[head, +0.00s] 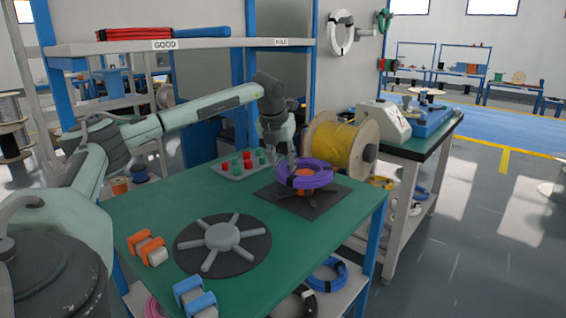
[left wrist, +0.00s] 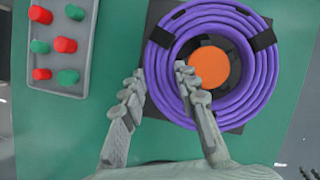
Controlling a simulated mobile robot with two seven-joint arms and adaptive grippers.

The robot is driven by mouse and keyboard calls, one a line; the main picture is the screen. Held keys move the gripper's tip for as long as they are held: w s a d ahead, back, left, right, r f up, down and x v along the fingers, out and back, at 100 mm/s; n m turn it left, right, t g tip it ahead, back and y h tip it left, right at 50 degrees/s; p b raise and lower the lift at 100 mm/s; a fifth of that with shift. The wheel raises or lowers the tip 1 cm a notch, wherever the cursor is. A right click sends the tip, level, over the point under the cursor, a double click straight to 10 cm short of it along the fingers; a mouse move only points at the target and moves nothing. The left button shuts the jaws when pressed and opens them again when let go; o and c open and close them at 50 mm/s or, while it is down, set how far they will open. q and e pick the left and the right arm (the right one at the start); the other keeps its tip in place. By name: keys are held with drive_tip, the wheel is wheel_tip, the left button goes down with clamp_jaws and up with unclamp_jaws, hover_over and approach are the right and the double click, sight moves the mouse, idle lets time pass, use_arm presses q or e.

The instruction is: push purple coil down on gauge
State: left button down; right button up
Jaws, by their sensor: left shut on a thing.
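The purple coil (head: 318,176) is a ring of cable with black ties, at the right part of the green table. It surrounds the orange hub (left wrist: 208,67) of the gauge, whose dark square base (head: 325,204) lies on the table. In the head view the coil sits above the base, and some orange shows below it. My left gripper (head: 291,163) is shut on the coil's near left side. In the left wrist view my left gripper (left wrist: 160,82) has one finger outside the ring and one inside it. My right gripper is not in view.
A grey tray with red and green pegs (left wrist: 86,78) is left of the coil. A yellow cable spool (head: 340,142) stands close behind the coil. A dark round plate with a grey spoked hub (head: 222,237) and orange and blue clamp-like blocks (head: 147,248) lie nearer.

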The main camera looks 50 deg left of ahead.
use_arm(q)
drive_tip(key=shift+f, duration=0.1)
drive_tip(key=c, duration=1.1)
unclamp_jaws()
drive_tip(key=shift+o, duration=0.2)
wheel_tip(320, 180, up, 3)
drive_tip(key=p, duration=0.2)
drive_tip(key=shift+r+p, duration=0.2)
drive_tip(key=shift+p, duration=0.2)
wheel_tip(320, 180, up, 2)
drive_tip(key=shift+r+p, duration=0.2)
drive_tip(key=shift+p, duration=0.5)
drive_tip(key=shift+r, duration=1.15)
